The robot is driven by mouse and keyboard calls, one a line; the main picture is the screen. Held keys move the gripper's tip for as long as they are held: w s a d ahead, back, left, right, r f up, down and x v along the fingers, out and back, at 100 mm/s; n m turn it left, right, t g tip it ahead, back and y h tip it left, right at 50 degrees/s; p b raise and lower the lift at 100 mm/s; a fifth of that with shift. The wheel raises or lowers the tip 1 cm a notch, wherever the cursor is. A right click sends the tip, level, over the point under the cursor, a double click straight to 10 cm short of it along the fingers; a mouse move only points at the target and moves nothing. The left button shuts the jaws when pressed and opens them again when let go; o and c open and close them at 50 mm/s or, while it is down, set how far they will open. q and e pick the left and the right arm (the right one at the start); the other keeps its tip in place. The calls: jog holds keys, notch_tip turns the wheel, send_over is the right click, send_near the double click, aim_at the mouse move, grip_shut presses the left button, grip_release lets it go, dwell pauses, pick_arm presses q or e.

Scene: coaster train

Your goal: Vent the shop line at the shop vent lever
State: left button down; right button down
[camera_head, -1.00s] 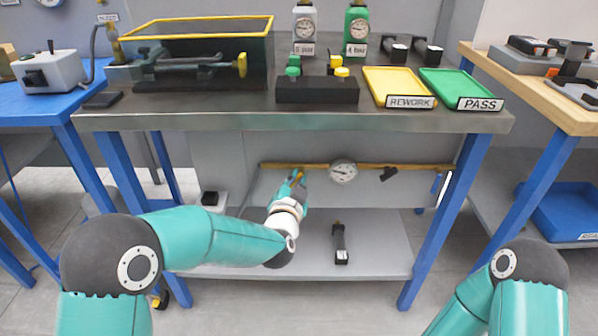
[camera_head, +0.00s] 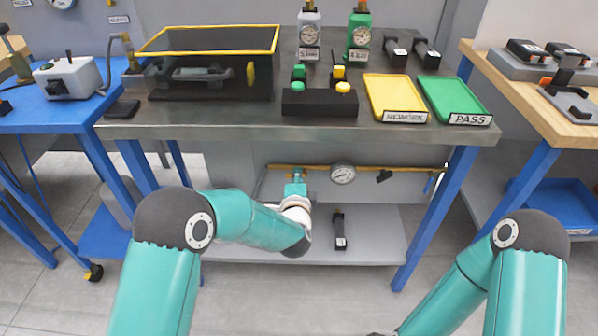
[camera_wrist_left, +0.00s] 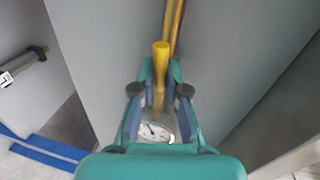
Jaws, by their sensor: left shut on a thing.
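A yellow pipe (camera_head: 270,166) runs along the grey panel under the steel bench, with a round gauge (camera_head: 343,174) and a black-handled valve (camera_head: 384,176) on it. My left gripper (camera_head: 296,178) is at the pipe, left of the gauge. In the left wrist view, a yellow lever (camera_wrist_left: 161,60) stands between the fingers of my left gripper (camera_wrist_left: 160,85), which is shut on it. In the head view my gripper hides the lever. My right arm is at the lower right; its gripper is out of view.
The bench top (camera_head: 230,120) overhangs the pipe. A black-handled tool (camera_head: 339,230) lies on the lower shelf (camera_head: 375,247). Blue bench legs (camera_head: 430,215) stand at the sides. Yellow (camera_head: 392,98) and green (camera_head: 450,97) trays sit on top.

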pick_arm(q)
jog(key=shift+s+d+m+p, duration=0.1)
jog(key=shift+d+m+p, duration=0.2)
jog(key=shift+m, duration=0.2)
jog(key=shift+f, duration=0.1)
jog(key=c, duration=1.2)
grip_release()
jog(key=shift+a, duration=0.15)
jog(key=s+r, duration=0.2)
jog(key=s, duration=0.9)
jog(key=shift+s+r, duration=0.2)
jog(key=shift+s, duration=0.15)
